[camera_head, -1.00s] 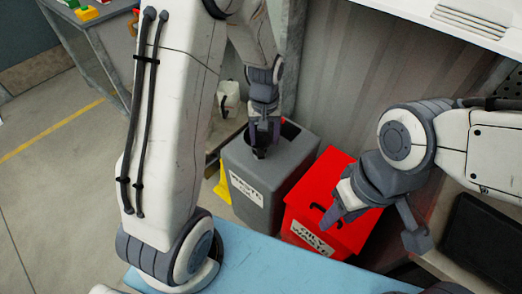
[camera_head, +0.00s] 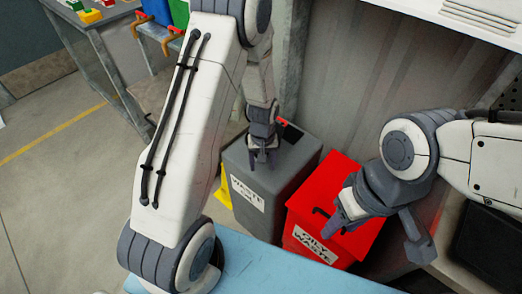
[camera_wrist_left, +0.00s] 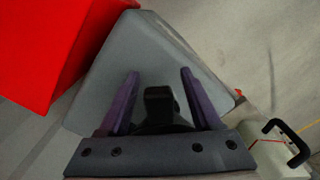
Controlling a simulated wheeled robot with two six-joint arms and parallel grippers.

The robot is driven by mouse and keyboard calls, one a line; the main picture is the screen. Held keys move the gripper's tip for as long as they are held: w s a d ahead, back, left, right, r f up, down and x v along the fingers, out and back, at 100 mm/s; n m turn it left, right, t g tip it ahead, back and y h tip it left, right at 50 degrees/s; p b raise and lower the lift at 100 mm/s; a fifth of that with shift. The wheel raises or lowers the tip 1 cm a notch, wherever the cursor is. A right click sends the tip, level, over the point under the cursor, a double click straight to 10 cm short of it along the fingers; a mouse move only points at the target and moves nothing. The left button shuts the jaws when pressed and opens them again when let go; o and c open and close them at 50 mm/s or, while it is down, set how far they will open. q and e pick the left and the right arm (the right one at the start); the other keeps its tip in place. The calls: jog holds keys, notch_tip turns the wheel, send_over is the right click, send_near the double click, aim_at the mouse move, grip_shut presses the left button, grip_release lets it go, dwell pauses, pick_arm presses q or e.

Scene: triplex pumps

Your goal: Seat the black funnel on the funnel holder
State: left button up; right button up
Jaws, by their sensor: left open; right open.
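My left gripper (camera_head: 263,158) is over the top of the grey waste bin (camera_head: 270,195). Its fingers are apart and point down. In the left wrist view the same gripper (camera_wrist_left: 160,76) shows a black shape (camera_wrist_left: 158,102) between and beyond its open fingers, with a wider dark part below it. I cannot tell whether this is the black funnel or part of the bin's opening, and I see no grip on it. My right gripper (camera_head: 368,238) is open and empty in front of the red oily waste bin (camera_head: 335,190). I cannot make out the funnel holder.
A light blue surface (camera_head: 270,265) lies in front of the bins. A table with coloured items (camera_head: 90,15) and blue and green bins (camera_head: 165,12) stand at the back left. A pale container (camera_wrist_left: 275,158) with a black handle shows in the wrist view.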

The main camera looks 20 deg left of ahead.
pick_arm(q)
grip_shut()
jog(key=shift+r, duration=0.15)
